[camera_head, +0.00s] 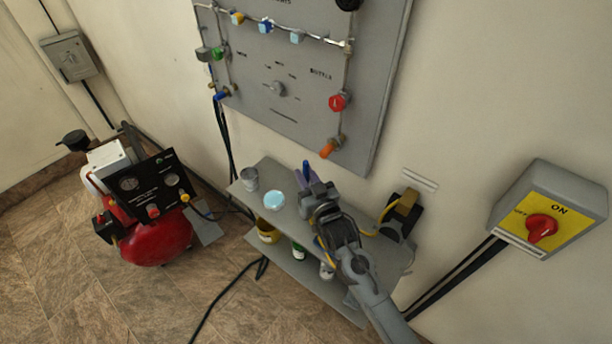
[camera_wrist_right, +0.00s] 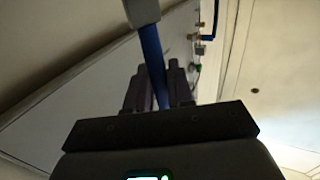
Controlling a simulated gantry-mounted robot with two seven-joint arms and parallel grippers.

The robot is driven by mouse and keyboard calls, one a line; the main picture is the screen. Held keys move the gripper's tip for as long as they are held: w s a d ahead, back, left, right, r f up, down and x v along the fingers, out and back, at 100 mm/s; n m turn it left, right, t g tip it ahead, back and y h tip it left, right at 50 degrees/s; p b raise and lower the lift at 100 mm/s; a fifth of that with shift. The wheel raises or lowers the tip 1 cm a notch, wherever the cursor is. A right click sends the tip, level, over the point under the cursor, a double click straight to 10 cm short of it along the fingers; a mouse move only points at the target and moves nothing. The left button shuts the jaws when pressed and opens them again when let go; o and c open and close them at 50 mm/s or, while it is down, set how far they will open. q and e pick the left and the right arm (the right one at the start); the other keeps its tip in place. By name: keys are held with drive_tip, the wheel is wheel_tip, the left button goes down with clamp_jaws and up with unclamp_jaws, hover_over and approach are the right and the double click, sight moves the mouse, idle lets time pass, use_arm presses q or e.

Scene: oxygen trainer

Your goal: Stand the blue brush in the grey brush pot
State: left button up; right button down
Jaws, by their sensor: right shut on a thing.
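The blue brush (camera_head: 306,166) is held in my right gripper (camera_head: 312,190), above the right part of the upper shelf. In the right wrist view the blue brush (camera_wrist_right: 153,55) runs between the two fingers of the right gripper (camera_wrist_right: 158,88), which are shut on it. A grey block-like part (camera_wrist_right: 141,12) shows at the brush's upper end in that view. The grey brush pot (camera_head: 250,179) stands upright on the upper shelf, left of the gripper and apart from it. The brush's lower part is hidden in the head view. My left gripper is not in view.
A round light-blue-topped container (camera_head: 274,200) stands on the upper shelf (camera_head: 262,168) between pot and gripper. The wall panel (camera_head: 300,85) with valves rises behind. A red compressor (camera_head: 160,235) stands left.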

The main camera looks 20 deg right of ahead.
drive_tip(key=shift+f, duration=0.15)
drive_tip(key=shift+f+b, duration=0.3)
drive_tip(key=shift+f, duration=0.2)
drive_tip(key=shift+f+b, duration=0.6)
drive_tip(key=shift+f, duration=0.75)
drive_tip(key=shift+f+b, duration=0.45)
drive_tip(key=shift+f, duration=0.55)
drive_tip(key=c, duration=0.9)
unclamp_jaws()
